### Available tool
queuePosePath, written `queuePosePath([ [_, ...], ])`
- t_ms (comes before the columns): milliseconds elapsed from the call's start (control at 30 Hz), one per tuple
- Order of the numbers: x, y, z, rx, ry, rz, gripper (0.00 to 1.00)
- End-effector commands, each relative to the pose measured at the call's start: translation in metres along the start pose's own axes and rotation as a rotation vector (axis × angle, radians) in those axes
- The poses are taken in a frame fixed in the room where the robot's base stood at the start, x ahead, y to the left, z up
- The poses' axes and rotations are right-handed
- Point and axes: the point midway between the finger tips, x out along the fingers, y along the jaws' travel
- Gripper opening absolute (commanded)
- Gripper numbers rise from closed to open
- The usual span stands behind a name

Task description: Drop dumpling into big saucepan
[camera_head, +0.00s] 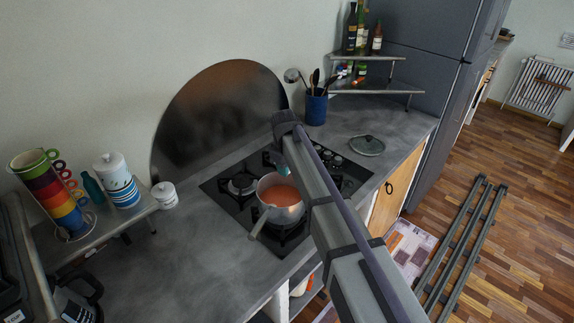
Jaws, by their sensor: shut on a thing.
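The saucepan (280,214) stands on the black hob with its handle pointing to the lower left. It is open and holds orange-red liquid. My gripper (283,169) shows as a small grey-teal shape beside my arm's far end, over the far side of the saucepan. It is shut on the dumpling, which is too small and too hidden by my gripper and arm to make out. My arm also covers the area just right of the saucepan.
A blue utensil pot (316,110) and a glass lid (367,146) are on the counter behind and right. A shelf at left holds stacked coloured cups (62,205) and a white canister (119,187).

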Motion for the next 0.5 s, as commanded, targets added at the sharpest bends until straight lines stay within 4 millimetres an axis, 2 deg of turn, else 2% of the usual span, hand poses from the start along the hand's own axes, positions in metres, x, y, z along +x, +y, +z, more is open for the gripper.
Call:
queuePosePath([
  [33,0.017,-0.002,0.0,0.0,0.0,0.0,0.13],
  [100,0.024,-0.002,0.0,0.0,0.0,0.0,0.13],
  [433,0.025,-0.002,0.0,0.0,0.0,0.0,0.13],
  [467,0.025,-0.002,0.0,0.0,0.0,0.0,0.38],
  [500,0.025,-0.002,0.0,0.0,0.0,0.0,0.42],
])
